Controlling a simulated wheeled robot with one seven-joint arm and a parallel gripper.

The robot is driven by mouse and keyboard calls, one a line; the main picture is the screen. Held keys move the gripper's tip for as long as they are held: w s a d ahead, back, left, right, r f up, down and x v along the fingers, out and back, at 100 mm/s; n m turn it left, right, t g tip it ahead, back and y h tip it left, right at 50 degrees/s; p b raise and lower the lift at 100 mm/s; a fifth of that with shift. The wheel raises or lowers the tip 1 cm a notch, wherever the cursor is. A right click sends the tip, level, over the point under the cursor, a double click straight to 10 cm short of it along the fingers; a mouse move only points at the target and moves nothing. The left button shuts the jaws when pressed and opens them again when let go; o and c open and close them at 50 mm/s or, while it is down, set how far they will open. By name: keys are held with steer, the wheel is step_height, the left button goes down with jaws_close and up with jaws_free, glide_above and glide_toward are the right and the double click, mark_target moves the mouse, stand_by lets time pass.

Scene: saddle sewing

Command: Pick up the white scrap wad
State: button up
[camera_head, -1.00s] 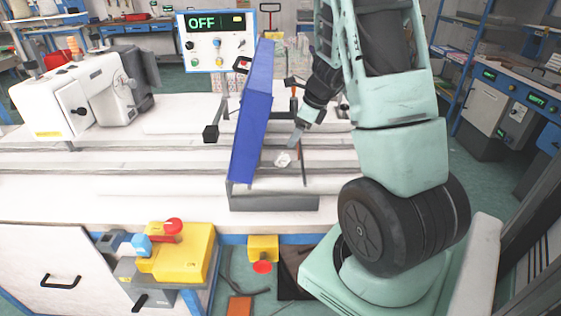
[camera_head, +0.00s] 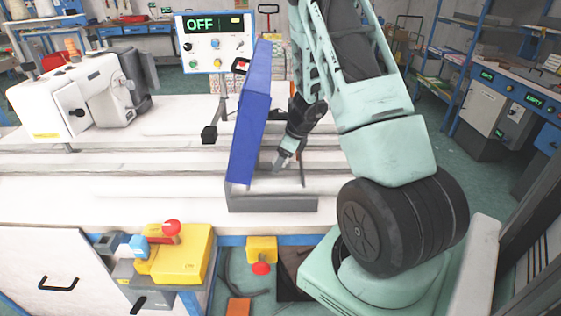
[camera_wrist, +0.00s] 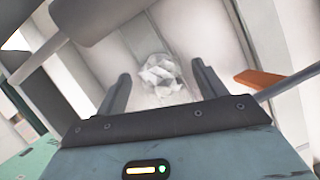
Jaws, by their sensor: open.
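The white scrap wad (camera_wrist: 160,74) is a crumpled pale lump on a white surface, seen in the wrist view just beyond and between my fingertips. My gripper (camera_wrist: 158,82) is open, with one finger on each side of the wad's near part and nothing held. In the head view my gripper (camera_head: 283,160) reaches down to the white table (camera_head: 120,185), just right of the blue panel. The wad is hidden behind my gripper in the head view. I cannot tell whether the fingers touch it.
The tilted blue panel (camera_head: 250,115) stands close left of my gripper on a grey bracket (camera_head: 270,203). An orange piece (camera_wrist: 262,80) lies right of the wad in the wrist view. A white sewing machine (camera_head: 80,98) stands at left. The table's front left is clear.

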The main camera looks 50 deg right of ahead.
steer(key=c, duration=1.1)
